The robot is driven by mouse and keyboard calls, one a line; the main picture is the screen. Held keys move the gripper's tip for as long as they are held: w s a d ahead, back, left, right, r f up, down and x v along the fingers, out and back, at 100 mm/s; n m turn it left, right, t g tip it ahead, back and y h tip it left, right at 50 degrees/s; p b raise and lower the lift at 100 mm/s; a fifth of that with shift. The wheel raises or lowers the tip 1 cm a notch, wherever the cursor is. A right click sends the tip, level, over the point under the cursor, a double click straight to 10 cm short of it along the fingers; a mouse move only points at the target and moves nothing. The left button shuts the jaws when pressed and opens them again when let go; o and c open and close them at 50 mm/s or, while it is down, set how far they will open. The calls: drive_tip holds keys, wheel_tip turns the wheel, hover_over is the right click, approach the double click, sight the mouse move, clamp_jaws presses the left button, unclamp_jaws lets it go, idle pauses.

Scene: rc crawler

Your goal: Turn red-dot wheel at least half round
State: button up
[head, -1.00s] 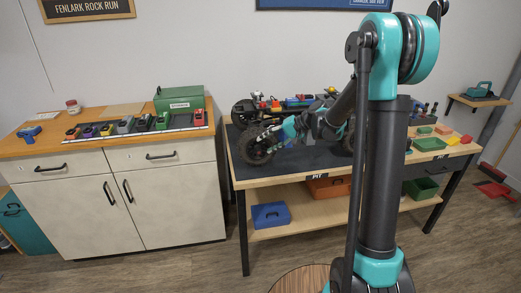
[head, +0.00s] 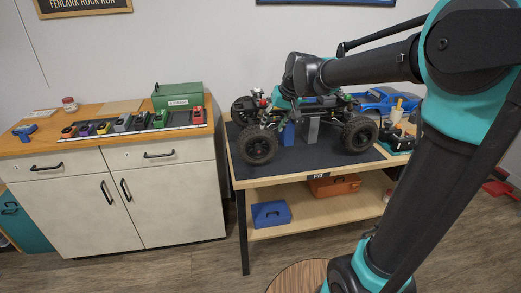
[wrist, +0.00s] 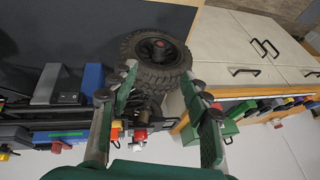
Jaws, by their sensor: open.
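The RC crawler (head: 312,108) stands raised on the dark bench mat, with a blue stand and a grey stand under it. Its near left wheel (head: 257,145) is a black knobbly tyre. In the wrist view this wheel (wrist: 140,38) is at top centre, with a small reddish mark on its dark hub that may be the red dot. My gripper (wrist: 163,75) is open and empty. Its two green fingers reach toward the wheel; the left finger overlaps the tyre's lower edge and the right one lies just beside it. I cannot tell whether either touches.
The near right wheel (head: 360,134) stands at the mat's right. A blue truck body (head: 374,101) is behind it. The front mat strip is clear.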

sight(259, 151)
drive_tip(key=x, duration=1.6)
clamp_jaws()
